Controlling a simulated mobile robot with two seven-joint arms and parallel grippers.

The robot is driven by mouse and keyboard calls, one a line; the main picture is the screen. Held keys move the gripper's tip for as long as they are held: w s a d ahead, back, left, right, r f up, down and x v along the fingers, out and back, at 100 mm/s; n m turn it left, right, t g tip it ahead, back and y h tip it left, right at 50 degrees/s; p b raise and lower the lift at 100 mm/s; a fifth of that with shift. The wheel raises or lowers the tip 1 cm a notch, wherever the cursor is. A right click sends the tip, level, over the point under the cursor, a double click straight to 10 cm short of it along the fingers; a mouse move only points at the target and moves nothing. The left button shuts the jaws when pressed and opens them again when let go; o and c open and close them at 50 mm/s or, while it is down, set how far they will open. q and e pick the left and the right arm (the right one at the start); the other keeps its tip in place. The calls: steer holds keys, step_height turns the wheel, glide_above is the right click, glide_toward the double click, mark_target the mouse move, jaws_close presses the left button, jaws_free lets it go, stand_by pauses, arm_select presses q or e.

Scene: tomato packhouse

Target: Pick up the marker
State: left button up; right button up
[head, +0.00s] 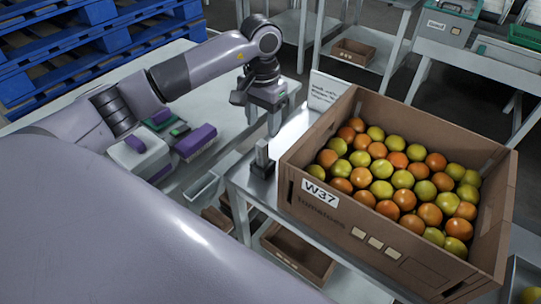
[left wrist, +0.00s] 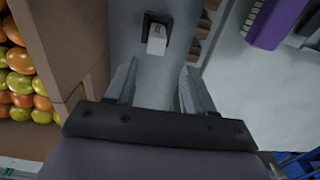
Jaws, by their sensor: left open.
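A small grey upright piece (head: 262,152), which looks like the marker, stands in a black holder (head: 262,170) on the metal table, left of the tomato box. In the left wrist view the pale piece (left wrist: 157,38) shows in its black holder (left wrist: 147,18), ahead of the fingers. My left gripper (head: 274,122) is above and slightly right of it, pointing down. Its two fingers (left wrist: 160,82) are apart with nothing between them. My right gripper is not in view.
A cardboard box (head: 400,245) full of orange and yellow-green tomatoes stands right beside the holder. A white sign (head: 327,92) stands behind it. Purple and green items (head: 195,140) lie on the pale table to the left. Blue pallets (head: 60,55) are stacked at the back left.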

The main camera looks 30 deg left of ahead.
mark_target(262, 143)
arm_select(q)
steer(key=f, duration=0.2)
steer(key=s+f, duration=0.1)
steer(key=f, duration=0.3)
steer(key=shift+s+d+p, duration=0.3)
steer(key=shift+f, duration=0.45)
steer(key=c, duration=1)
